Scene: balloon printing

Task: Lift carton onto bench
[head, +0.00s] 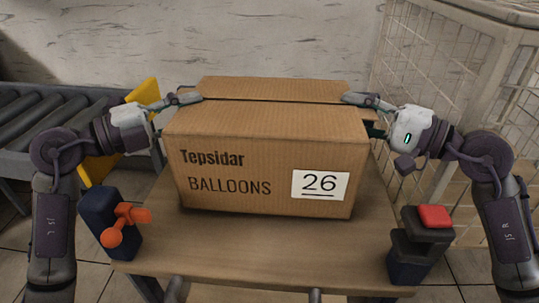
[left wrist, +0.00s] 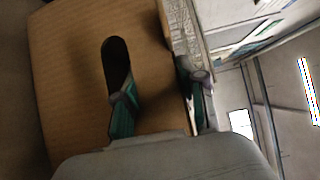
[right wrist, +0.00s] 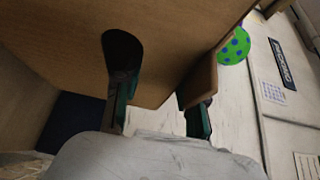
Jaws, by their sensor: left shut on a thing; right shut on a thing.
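The cardboard carton (head: 270,155) is upright and closed in the middle of the head view, marked "Tepsidar BALLOONS" and 26. It is on or just above a wooden top (head: 230,240); any small gap under it cannot be told. My left gripper (head: 185,100) is shut on the carton's left side wall. In the left wrist view one finger enters the dark hand slot (left wrist: 116,65) and the other is outside the wall. My right gripper (head: 362,102) is shut on the right side wall, one finger in the slot (right wrist: 122,50). The carton's back is hidden.
A dark block with an orange lever (head: 125,220) is at the wooden top's left, and one with a red button (head: 434,215) at its right. A roller conveyor (head: 40,125) and yellow panel (head: 143,93) stand left. A mesh cage (head: 460,70) stands right, close to my right arm.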

